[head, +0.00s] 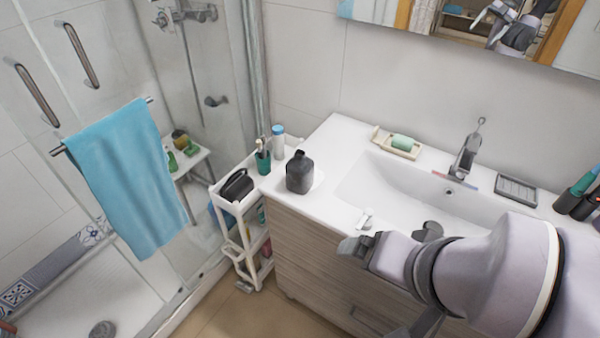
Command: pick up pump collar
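A small white piece (366,218), which looks like the pump collar, lies on the white counter near its front edge, left of the basin. My gripper (350,246) is just below it in the picture, at the counter's front edge. I cannot tell whether they touch, and the fingers are too small and foreshortened to show if they are open or shut. A dark grey bottle (300,173) with no pump on its neck stands upright on the counter's left end.
A white cart (226,205) beside the counter holds a black caddy (236,185), a green cup (263,162) and a white-blue bottle (278,140). A soap dish (385,146) and faucet (467,155) stand behind the basin (400,185). Dark bottles (578,196) stand far right.

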